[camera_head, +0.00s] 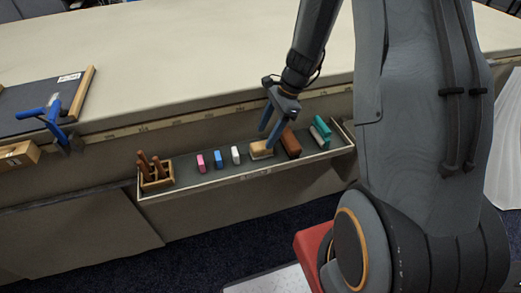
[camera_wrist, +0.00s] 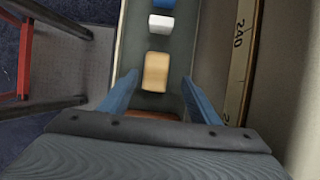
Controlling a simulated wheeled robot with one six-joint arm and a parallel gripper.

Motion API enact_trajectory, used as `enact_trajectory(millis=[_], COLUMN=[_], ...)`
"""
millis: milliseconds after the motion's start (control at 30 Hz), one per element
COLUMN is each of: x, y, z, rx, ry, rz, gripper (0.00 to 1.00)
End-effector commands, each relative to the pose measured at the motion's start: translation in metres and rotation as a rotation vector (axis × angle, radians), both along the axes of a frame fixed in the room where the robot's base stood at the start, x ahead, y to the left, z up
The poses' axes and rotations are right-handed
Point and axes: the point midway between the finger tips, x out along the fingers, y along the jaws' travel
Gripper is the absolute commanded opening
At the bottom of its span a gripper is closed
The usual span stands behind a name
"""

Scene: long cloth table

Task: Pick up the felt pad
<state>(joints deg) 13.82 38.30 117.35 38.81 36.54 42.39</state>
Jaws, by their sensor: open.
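A tan block-like pad (camera_head: 261,150) lies in the long tray on the table's near side; I cannot tell for certain whether it is the felt pad. In the wrist view the tan pad (camera_wrist: 156,70) shows between and just beyond my fingertips. My gripper (camera_head: 270,133) is open, its blue fingers pointing down over the tray close to the tan pad. The wrist view also shows both fingers (camera_wrist: 160,79) apart with nothing held.
The tray (camera_head: 215,186) also holds white (camera_head: 235,155), blue (camera_head: 218,159) and pink (camera_head: 201,163) pieces, a wooden holder (camera_head: 157,178) at left, and grey and teal (camera_head: 322,129) pieces at right. Its raised rim and the table side (camera_head: 205,118) flank my gripper.

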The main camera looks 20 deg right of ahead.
Motion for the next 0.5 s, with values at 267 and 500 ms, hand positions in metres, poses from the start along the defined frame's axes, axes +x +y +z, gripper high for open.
enact_trajectory(millis=[267, 500], x=[-0.008, -0.007], y=[0.012, 0.016], z=[-0.035, -0.047], rx=[0.0, -0.002], ry=[0.002, -0.001], rz=[0.002, 0.002], gripper=[0.56, 0.56])
